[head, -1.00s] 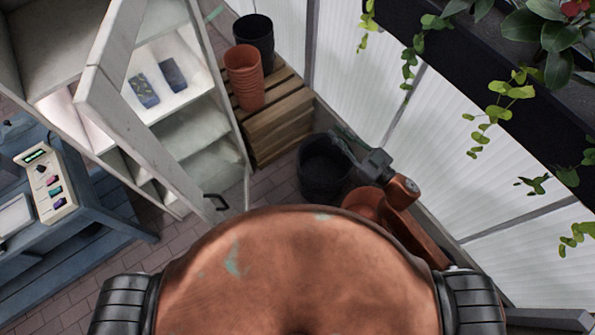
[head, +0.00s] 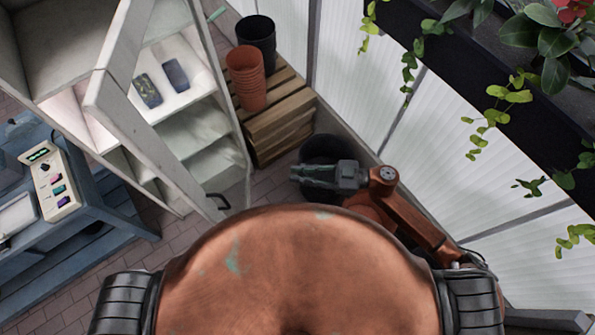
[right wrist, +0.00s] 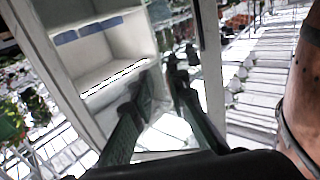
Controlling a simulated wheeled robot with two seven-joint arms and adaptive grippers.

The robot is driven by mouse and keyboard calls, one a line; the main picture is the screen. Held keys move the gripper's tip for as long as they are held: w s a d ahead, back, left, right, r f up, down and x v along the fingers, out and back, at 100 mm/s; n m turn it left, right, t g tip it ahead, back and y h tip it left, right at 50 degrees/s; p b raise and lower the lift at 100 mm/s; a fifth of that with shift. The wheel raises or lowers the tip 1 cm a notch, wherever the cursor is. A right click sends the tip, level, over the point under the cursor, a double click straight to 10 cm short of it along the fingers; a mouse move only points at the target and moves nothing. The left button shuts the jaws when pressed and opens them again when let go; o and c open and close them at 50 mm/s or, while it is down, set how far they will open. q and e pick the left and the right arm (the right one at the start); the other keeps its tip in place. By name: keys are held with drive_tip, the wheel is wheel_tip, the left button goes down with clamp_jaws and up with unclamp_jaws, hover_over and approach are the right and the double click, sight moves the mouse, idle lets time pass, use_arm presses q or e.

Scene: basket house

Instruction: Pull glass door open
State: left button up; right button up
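A pale wooden cabinet with a glass door stands at the upper left of the head view. The door's white frame (head: 128,138) slants across the shelves; I cannot tell exactly how far it stands open. A small black handle (head: 218,202) shows at the cabinet's lower front. My right gripper (head: 300,178) points left toward the handle, apart from it and to its right. In the right wrist view its two dark fingers (right wrist: 158,88) are spread, with nothing clearly between them. Cabinet shelves (right wrist: 108,68) show beyond the fingers. My left gripper is not in view.
A wooden crate (head: 280,128) bears stacked terracotta pots (head: 246,80) and a black pot (head: 257,38). A dark bucket (head: 322,150) stands on the floor under my right gripper. A blue bench (head: 95,215) is at left. A planter with trailing plants (head: 460,70) is at upper right.

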drive_tip(key=shift+a, duration=0.45)
drive_tip(key=shift+c, duration=0.3)
clamp_jaws()
drive_tip(key=shift+c, duration=1.4)
unclamp_jaws()
drive_tip(key=o, duration=0.3)
drive_tip(key=shift+o, duration=0.2)
drive_tip(key=d, duration=1.2)
drive_tip(key=shift+s, duration=0.45)
drive_tip(key=shift+c, duration=0.3)
